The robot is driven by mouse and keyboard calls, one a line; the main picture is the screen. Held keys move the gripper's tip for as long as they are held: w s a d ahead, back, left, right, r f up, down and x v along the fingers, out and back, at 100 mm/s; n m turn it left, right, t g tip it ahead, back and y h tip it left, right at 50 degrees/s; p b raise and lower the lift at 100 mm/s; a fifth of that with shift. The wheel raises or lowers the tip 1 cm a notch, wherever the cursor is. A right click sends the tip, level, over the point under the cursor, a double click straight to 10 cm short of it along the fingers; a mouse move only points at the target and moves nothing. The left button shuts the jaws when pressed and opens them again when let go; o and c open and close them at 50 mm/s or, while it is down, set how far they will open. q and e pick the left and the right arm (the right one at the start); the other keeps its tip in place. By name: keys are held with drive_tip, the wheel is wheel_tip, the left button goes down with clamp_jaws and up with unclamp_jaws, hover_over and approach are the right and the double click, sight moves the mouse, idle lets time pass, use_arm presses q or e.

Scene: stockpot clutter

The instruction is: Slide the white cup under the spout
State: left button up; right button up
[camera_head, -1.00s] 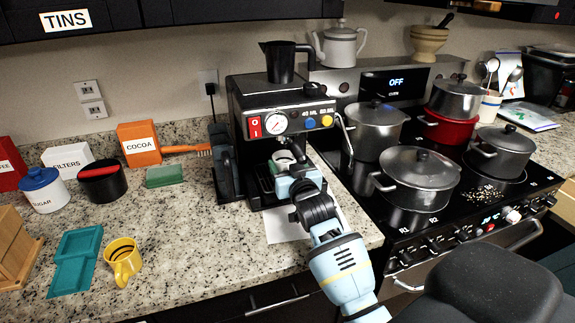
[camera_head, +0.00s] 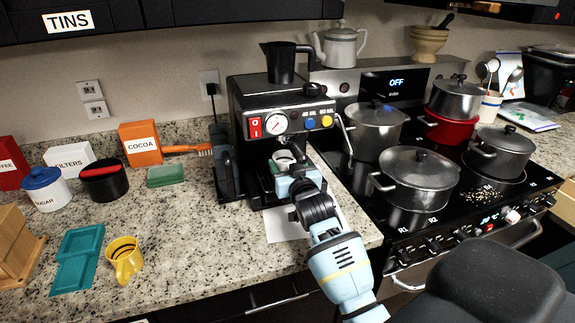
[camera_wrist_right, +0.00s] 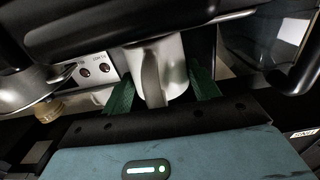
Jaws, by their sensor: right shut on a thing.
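The black coffee machine (camera_head: 290,98) stands at the back of the counter, with its spout above the drip area. The white cup (camera_head: 284,156) is under the spout area, and only its upper part shows past my gripper. My right gripper (camera_head: 288,169) reaches in from the front and is shut on the cup. In the right wrist view, the cup's handle (camera_wrist_right: 152,78) is between the green finger pads of the gripper (camera_wrist_right: 162,92). The exact alignment of cup and spout is hard to tell. My left gripper is not in view.
The stove with several pots, such as the large lidded pot (camera_head: 417,178), is right of the machine. A yellow mug (camera_head: 125,260), a teal tray (camera_head: 75,262) and a green sponge (camera_head: 166,175) are on the left. A white sheet (camera_head: 282,225) lies before the machine.

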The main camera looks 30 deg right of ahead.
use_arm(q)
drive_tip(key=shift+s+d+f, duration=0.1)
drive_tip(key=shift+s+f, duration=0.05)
use_arm(e)
drive_tip(key=shift+f, duration=0.4)
idle(0.5)
drive_tip(key=o, duration=1.1)
drive_tip(key=shift+o, duration=0.2)
drive_tip(key=shift+f, duration=0.1)
drive_tip(key=shift+f, duration=0.1)
